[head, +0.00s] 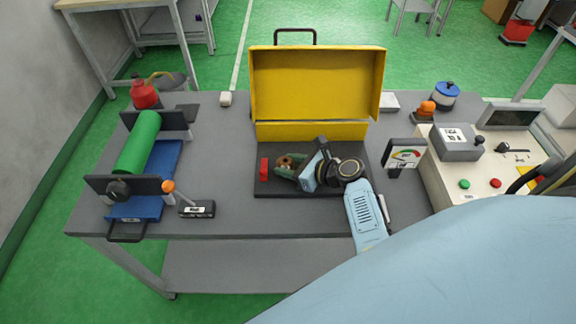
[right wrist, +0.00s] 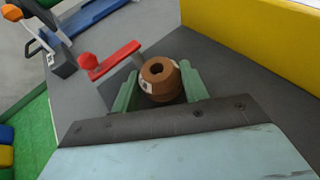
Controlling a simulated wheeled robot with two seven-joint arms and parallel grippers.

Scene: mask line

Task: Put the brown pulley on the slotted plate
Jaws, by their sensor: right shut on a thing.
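The brown pulley (head: 287,161) is a small spool-like piece with a dark centre hole, and it also shows in the right wrist view (right wrist: 158,76). My right gripper (head: 291,166) is shut on it, with one green finger on each side in the right wrist view. A dark plate (head: 329,188), which I take for the slotted plate, lies before the open yellow case. The pulley is over its left part, near a red piece (head: 264,168). I cannot tell whether the pulley touches the plate; any slot under it is hidden. My left gripper is not in view.
The yellow case (head: 318,85) stands open behind the plate. A green roller (head: 137,142) on a blue base is at left, with an orange-knobbed lever (head: 168,187) beside it. A gauge (head: 405,157) and a control box (head: 480,172) stand at right.

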